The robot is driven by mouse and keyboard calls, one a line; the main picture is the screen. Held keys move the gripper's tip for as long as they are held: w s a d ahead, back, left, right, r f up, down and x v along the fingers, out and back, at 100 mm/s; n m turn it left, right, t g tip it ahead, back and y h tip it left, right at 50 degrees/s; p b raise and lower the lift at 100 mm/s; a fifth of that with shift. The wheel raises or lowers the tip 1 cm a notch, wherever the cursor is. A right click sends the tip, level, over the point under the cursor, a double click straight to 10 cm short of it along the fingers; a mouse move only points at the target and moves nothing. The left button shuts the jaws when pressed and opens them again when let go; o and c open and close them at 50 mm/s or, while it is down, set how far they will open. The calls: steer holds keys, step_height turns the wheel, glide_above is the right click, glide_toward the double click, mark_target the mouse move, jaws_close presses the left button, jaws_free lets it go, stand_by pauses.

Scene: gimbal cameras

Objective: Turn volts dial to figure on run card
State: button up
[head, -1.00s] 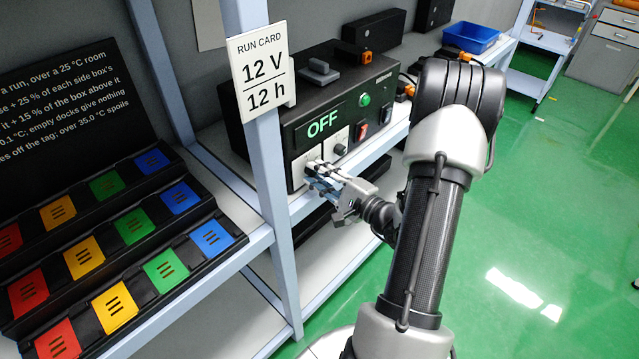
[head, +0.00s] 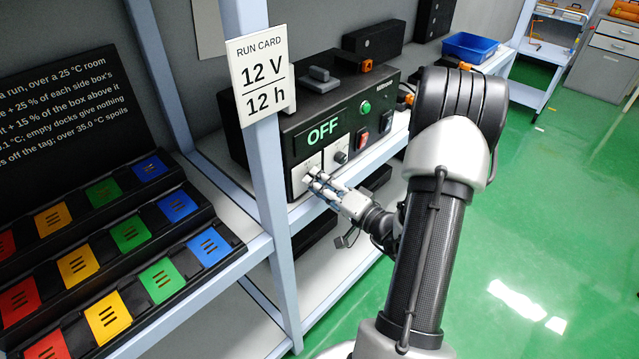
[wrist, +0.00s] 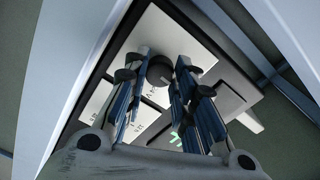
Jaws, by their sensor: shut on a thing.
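The run card (head: 262,80) on the shelf post reads 12 V over 12 h. Behind it stands a black power unit (head: 300,112) with a green OFF display (head: 323,132). Two dials sit on white panels below the display. My gripper (head: 313,176) is at the left dial; its fingers hide most of it in the head view. In the wrist view my gripper (wrist: 161,68) is shut on that dark round dial (wrist: 159,71), with a finger on either side. The dial's scale is too small to read. The right dial (head: 340,157) is free.
A red switch (head: 362,138), a dark switch (head: 387,122) and a green lamp (head: 365,107) are right of the dials. The shelf post (head: 268,190) stands left of my gripper. Stepped racks with coloured plates (head: 108,317) fill the left. Green floor is open at right.

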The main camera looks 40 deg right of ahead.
steer(key=shift+n, duration=0.4)
steer(key=o, duration=1.1)
steer(key=shift+s, duration=0.1)
steer(key=s, duration=1.1)
steer(key=shift+s+d+r, duration=0.15)
steer(key=shift+s+d, duration=0.15)
steer(key=shift+s, duration=0.1)
